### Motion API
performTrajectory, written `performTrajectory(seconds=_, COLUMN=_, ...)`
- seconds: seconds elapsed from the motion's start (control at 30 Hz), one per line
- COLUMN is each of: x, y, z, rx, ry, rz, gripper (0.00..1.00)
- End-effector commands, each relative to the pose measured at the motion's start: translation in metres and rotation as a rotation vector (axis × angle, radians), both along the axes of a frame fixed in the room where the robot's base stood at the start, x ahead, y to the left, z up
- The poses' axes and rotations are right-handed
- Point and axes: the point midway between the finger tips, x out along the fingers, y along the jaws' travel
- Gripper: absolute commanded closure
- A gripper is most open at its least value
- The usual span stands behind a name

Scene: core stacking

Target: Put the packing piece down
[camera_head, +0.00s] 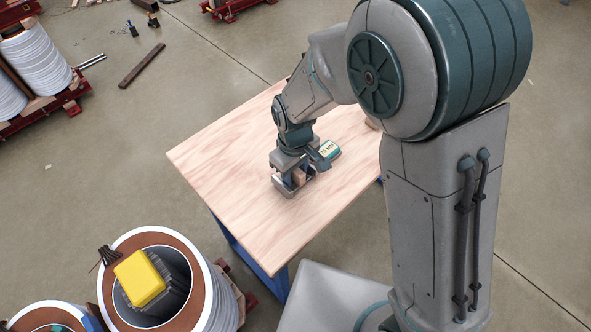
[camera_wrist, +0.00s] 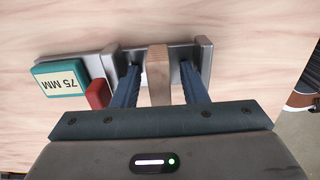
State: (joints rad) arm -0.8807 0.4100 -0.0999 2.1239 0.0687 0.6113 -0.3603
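The packing piece is a light wooden block (camera_wrist: 158,72), standing across a grey metal gauge (camera_wrist: 90,63) on the table in the wrist view. The block also shows between my fingers in the head view (camera_head: 299,177). My gripper (camera_wrist: 160,80) is low over the gauge, with one blue finger on each side of the block. A narrow gap shows between each finger and the block, so the gripper looks open around it. The gauge has a teal end labelled 75 MM (camera_wrist: 60,78), and a red part (camera_wrist: 97,94) beside it. The block's lower end is hidden.
The wooden table top (camera_head: 235,150) is mostly clear around the gauge. A white coil (camera_head: 212,300) with a yellow block (camera_head: 139,279) on it stands at the lower left, off the table. More coils (camera_head: 35,62) and a dark bar (camera_head: 142,65) are on the floor beyond.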

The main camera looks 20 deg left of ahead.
Motion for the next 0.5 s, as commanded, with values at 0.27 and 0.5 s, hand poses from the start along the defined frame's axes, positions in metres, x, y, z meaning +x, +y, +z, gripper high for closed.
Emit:
performTrajectory(seconds=0.27, x=0.001, y=0.001, z=0.023, rx=0.005, ry=-0.004, rz=0.001, gripper=0.61)
performTrajectory(seconds=0.5, x=0.001, y=0.001, z=0.076, rx=0.005, ry=-0.005, rz=0.000, gripper=0.61)
